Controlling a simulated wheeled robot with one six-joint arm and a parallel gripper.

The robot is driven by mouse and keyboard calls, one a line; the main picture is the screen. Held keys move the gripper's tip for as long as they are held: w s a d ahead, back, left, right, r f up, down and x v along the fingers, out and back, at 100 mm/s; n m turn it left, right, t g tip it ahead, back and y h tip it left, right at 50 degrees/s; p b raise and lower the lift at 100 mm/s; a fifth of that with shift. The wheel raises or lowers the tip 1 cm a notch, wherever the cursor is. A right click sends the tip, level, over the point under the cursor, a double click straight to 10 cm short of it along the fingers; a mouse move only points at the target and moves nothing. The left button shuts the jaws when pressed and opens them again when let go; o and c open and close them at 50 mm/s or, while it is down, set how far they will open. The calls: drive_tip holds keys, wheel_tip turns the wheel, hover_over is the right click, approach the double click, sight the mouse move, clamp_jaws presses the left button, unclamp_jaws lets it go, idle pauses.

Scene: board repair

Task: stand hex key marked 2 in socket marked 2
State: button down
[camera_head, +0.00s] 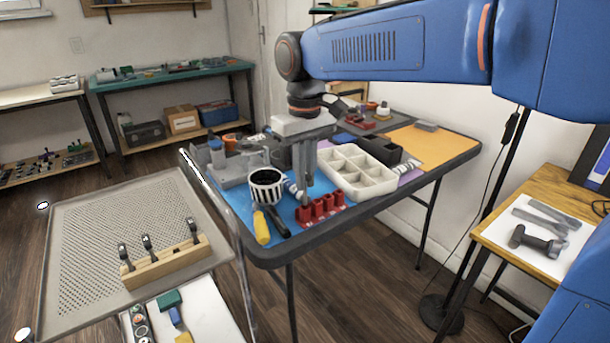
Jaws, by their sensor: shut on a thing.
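My gripper (307,182) points straight down over the front part of the blue mat on the table. It is shut on a thin grey piece, apparently a hex key, mostly hidden between the fingers. Its lower end is at the red block with several sockets (322,208), near the block's left end. I cannot tell whether it is inside a socket, in front of one or above it. No number on the key or the sockets is readable in the head view.
A white divided tray (357,172) is close right. A wooden block (165,263) holding three dark upright tools rests on a perforated panel (100,232) at left.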

drive_tip(key=shift+f, duration=1.9)
idle(0.9)
drive_tip(key=c, duration=1.6)
unclamp_jaws()
drive_tip(key=shift+r, duration=0.1)
drive_tip(key=shift+r, duration=3.45)
